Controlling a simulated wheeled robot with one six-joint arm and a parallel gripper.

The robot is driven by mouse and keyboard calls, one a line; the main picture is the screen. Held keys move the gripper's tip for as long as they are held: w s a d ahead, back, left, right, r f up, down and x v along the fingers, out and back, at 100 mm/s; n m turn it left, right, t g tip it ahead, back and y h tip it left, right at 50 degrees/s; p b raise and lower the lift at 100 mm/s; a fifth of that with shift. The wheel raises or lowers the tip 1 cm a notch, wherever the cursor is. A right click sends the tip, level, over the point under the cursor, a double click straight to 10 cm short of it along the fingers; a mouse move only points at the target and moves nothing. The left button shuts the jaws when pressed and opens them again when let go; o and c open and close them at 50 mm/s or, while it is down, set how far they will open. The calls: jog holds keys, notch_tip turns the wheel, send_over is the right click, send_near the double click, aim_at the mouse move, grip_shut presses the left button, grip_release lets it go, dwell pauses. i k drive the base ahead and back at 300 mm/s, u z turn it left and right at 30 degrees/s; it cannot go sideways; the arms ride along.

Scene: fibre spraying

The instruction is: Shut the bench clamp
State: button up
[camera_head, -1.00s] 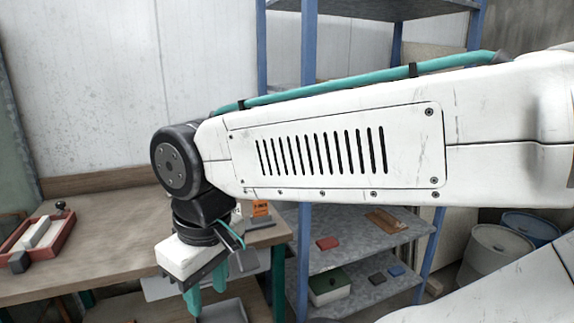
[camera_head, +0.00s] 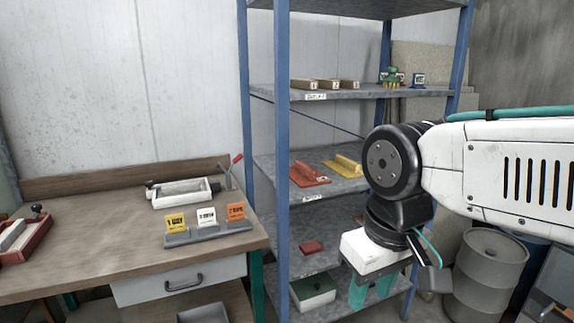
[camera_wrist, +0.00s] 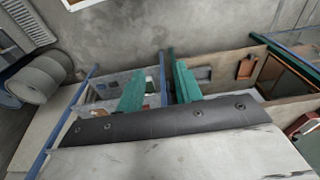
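The bench clamp (camera_head: 229,177) stands at the back right of the wooden bench, by the right end of a pale rectangular mould (camera_head: 183,193). Its red-tipped lever (camera_head: 237,158) points up, tilted to the right. Whether its jaw touches the mould is too small to tell. My gripper (camera_head: 372,290) points down in front of the shelf rack, well to the right of the clamp and apart from it. In the wrist view its two teal fingers (camera_wrist: 158,90) are spread with nothing between them. The clamp cannot be made out in the wrist view.
A blue-post shelf rack (camera_head: 283,140) stands right of the bench (camera_head: 110,240). Yellow, white and orange cards (camera_head: 207,216) stand in a holder at the bench's front right. A red tray (camera_head: 25,238) lies at the left. Grey drums (camera_head: 490,265) stand at the right.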

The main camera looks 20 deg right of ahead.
aim_at(235, 160)
jog(key=z, duration=0.05)
jog(key=k, duration=1.35)
jog(key=u, duration=0.65)
jog(key=i, duration=0.6)
jog(key=u, duration=0.8)
jog(key=i, duration=0.8)
jog(key=z, duration=0.75)
jog(key=i, duration=0.8)
jog(key=z, duration=0.75)
